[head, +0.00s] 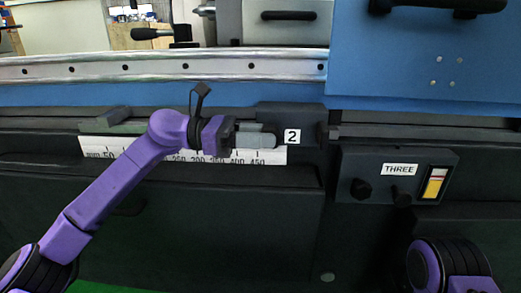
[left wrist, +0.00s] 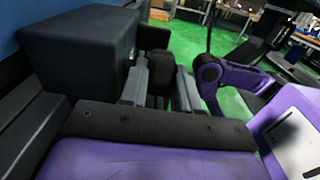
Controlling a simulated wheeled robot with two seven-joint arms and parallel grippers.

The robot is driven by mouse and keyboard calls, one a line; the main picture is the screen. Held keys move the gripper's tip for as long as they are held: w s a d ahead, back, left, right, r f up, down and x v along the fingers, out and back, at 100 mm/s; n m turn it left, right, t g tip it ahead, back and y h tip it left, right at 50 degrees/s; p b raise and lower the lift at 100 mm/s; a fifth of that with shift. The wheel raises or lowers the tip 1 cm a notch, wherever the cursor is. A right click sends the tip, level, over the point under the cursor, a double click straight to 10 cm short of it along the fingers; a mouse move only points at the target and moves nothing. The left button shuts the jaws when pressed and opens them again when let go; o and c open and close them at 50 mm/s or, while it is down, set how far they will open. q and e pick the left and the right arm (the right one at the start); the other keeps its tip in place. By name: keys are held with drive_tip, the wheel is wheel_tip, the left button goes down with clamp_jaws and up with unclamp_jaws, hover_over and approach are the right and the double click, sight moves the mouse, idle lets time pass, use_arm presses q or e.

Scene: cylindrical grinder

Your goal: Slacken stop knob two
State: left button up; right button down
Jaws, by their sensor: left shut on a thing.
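Stop block two (head: 290,113) is a dark block on the machine's front rail, with a white label "2" (head: 292,136). It also shows as a large dark block in the left wrist view (left wrist: 78,55). My left gripper (head: 268,139) reaches in from the left, level with the label and just left of it. In the left wrist view its two grey fingers (left wrist: 161,90) stand on either side of a dark knob (left wrist: 158,88) beside the block, shut on it. The fingers hide most of the knob in the head view. My right gripper is not in view.
A white scale (head: 100,147) runs behind my left gripper. A dark box labelled "THREE" (head: 398,169) with knobs and a yellow-and-red switch is at the right. The blue machine table (head: 420,60) overhangs above. Part of my right arm shows at the lower right.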

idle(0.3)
use_arm(q)
drive_tip(key=o, duration=0.7)
drive_tip(key=a, duration=1)
drive_tip(key=shift+a, duration=0.25)
